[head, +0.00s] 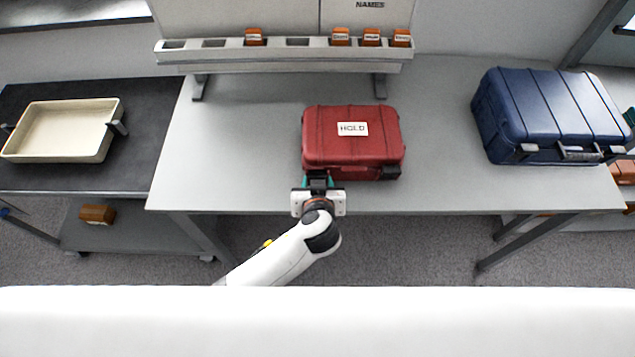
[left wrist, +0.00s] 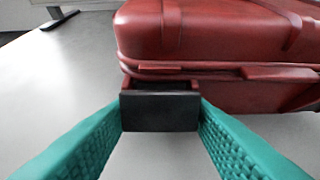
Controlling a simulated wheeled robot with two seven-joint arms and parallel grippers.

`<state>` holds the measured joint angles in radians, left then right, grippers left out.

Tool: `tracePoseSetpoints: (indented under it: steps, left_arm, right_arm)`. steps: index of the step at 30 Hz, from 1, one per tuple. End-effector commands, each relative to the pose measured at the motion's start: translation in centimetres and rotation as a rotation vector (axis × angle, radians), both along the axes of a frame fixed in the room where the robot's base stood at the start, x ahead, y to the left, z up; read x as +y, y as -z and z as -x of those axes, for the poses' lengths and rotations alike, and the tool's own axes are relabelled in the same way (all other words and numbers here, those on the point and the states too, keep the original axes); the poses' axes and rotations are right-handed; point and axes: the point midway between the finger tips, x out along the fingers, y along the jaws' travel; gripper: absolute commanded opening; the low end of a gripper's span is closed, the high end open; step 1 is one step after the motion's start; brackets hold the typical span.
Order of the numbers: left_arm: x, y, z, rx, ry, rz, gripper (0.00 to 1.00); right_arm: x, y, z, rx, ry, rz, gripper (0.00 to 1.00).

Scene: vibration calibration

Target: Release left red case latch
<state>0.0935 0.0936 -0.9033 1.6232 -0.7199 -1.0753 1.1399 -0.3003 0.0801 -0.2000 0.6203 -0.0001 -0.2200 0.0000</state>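The red case (head: 352,136) lies closed on the grey table, with a white HOLD label (head: 353,129) on its lid. My left gripper (head: 318,183) is at the left part of the case's front edge. In the left wrist view its teal fingers (left wrist: 160,112) stand on both sides of the left latch (left wrist: 160,111), a dark plate with reddish sides. The fingertips meet the latch's side edges with no visible gap. The latch plate stands out from the red case front (left wrist: 225,50). The right latch (head: 391,172) is dark and free. My right gripper is out of view.
A blue case (head: 545,110) stands on the table at the right. A cream tray (head: 60,130) sits on a dark cart at the left. A rack (head: 285,57) with several orange blocks runs along the back. The table left of the red case is clear.

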Motion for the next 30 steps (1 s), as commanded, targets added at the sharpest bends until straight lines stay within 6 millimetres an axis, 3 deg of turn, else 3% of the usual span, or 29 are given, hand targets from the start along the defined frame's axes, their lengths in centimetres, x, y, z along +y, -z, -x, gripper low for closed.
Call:
tracePoseSetpoints:
  steps: [3, 14, 30]
  left_arm:
    - [0.0, 0.0, 0.0, 0.0, 0.001, -0.001, 0.61]
    - [-0.1, -0.3, 0.6, 0.001, 0.002, 0.001, 0.61]
    - [-0.3, -5.8, 8.8, 0.002, 0.001, 0.003, 0.61]
  right_arm:
    - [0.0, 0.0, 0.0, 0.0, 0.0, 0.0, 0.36]
    - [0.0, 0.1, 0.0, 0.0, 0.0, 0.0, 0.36]
    - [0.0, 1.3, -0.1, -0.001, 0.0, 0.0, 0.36]
